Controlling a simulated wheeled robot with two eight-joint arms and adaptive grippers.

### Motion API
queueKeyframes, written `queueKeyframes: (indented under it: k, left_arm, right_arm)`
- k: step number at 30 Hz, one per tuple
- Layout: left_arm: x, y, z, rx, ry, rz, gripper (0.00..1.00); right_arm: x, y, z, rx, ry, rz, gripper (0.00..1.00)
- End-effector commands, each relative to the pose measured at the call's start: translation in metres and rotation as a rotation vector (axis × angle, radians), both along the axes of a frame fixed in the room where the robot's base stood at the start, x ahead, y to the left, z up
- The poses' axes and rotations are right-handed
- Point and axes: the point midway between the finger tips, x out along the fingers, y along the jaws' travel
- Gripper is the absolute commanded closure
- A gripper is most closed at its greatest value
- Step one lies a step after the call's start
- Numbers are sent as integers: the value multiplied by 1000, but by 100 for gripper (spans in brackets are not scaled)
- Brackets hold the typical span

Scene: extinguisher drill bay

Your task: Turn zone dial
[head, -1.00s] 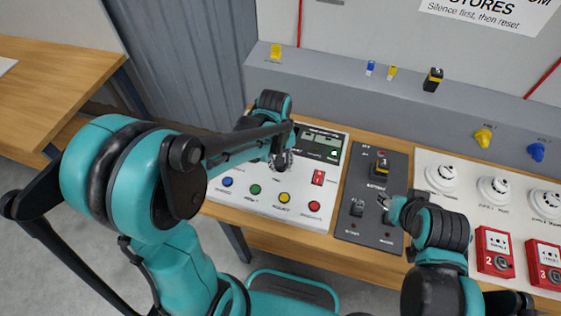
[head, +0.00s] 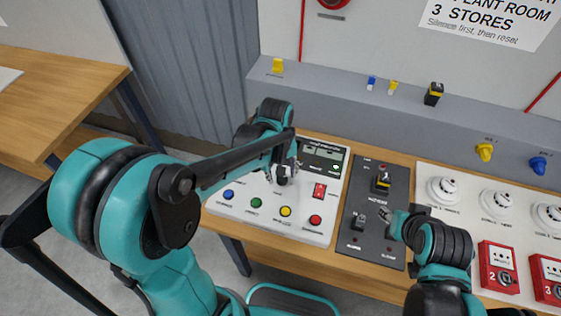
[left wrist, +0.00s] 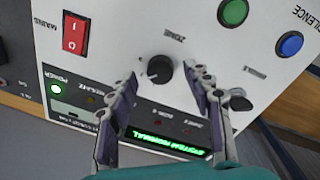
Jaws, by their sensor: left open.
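The zone dial (left wrist: 160,69) is a round black knob on the white control panel (left wrist: 115,30), labelled ZONE in the left wrist view. My left gripper (left wrist: 163,76) is open, with one finger on each side of the dial and gaps showing between. The dial (head: 282,181) also shows in the head view under my left gripper (head: 283,173). My right gripper (head: 387,219) is over the dark grey panel at right; its fingers are too small to tell open from shut.
The panel also carries a red rocker switch (head: 319,191), several coloured buttons and a lit display (left wrist: 160,143). White detectors (head: 443,189) and red call points (head: 498,267) stand further right.

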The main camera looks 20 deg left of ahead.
Motion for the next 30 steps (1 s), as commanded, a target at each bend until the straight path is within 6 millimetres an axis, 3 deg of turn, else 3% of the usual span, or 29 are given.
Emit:
queueKeyframes:
  k: [9,15,30]
  left_arm:
    - [-3,3,68,0,0,0,49]
    - [-3,5,95,0,0,0,49]
    - [-4,5,103,0,0,0,49]
  right_arm:
    - [0,0,0,0,0,0,60]
    - [0,0,0,0,0,0,60]
    - [0,0,0,0,0,0,60]
